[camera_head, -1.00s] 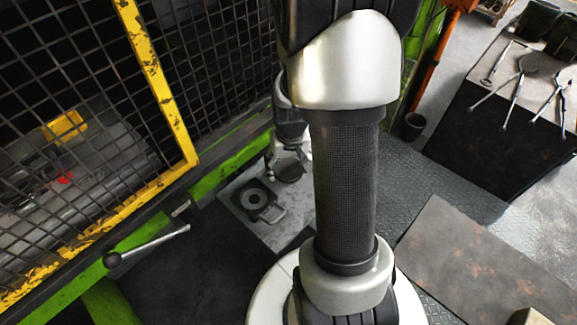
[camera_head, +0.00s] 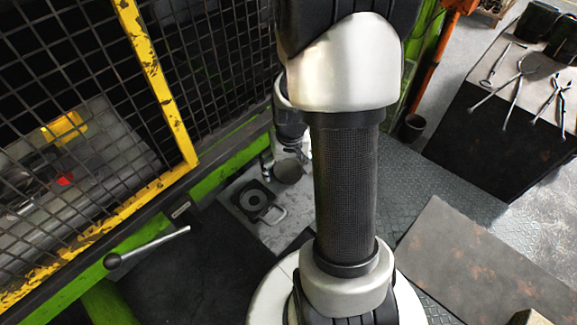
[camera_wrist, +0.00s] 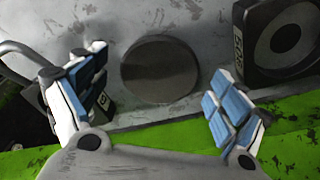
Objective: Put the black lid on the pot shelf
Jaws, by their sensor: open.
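A dark round disc, which looks like the black lid (camera_wrist: 160,68), lies against a grey surface in the wrist view. It shows beyond and between my fingertips, apart from them. In the head view the disc (camera_head: 287,172) is on the grey plate (camera_head: 240,226), just below my gripper (camera_head: 289,146). My gripper, with blue-padded fingers, is open and empty in the wrist view (camera_wrist: 153,100). I cannot tell which surface is the pot shelf.
A black square block with a ring (camera_head: 253,199) sits left of the disc; a handle shows beside it. A green beam (camera_head: 218,160) and yellow-framed mesh (camera_head: 158,85) stand close on the left. Tongs lie on a dark table (camera_head: 500,130) at right.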

